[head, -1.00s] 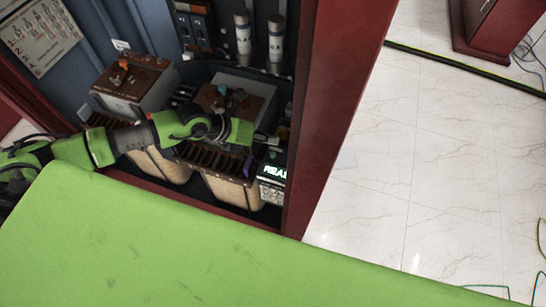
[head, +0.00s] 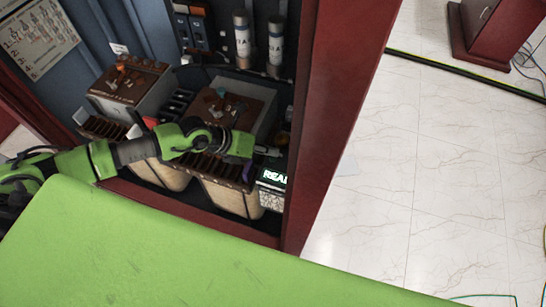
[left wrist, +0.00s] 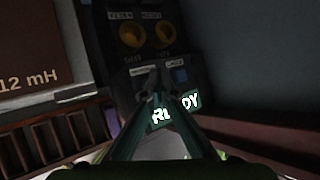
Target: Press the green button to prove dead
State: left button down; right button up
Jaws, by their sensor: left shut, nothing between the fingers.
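A dark device with a lit display (head: 272,177) stands at the right inside the cabinet. In the left wrist view its display (left wrist: 187,105) reads "READY", partly covered by my fingers. I cannot make out a green button; my fingertips cover part of the panel. My left gripper (head: 272,152) is shut and empty, with its tips in front of the device's panel, just above the display. It also shows in the left wrist view (left wrist: 155,82). I cannot tell whether the tips touch. My right gripper is out of view.
Two brown-topped boxes stand in the cabinet, one at left (head: 128,85) and one beside the device (head: 235,105). Two white cylinders (head: 243,42) rise behind. The red cabinet side (head: 335,110) is close on the right. Open tiled floor (head: 430,180) lies beyond.

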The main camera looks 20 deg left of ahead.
aim_at(270, 159)
pick_arm(q)
jog(key=shift+f, duration=0.15)
dwell(0.7)
jog(key=shift+f, duration=0.25)
jog(key=shift+f+b, duration=0.4)
jog(key=shift+f, duration=0.1)
dwell(0.8)
jog(key=shift+r+p, duration=0.9)
jog(key=shift+p, duration=0.05)
notch_tip(270, 159, up, 5)
jog(key=p, duration=0.5)
jog(key=shift+r, duration=0.1)
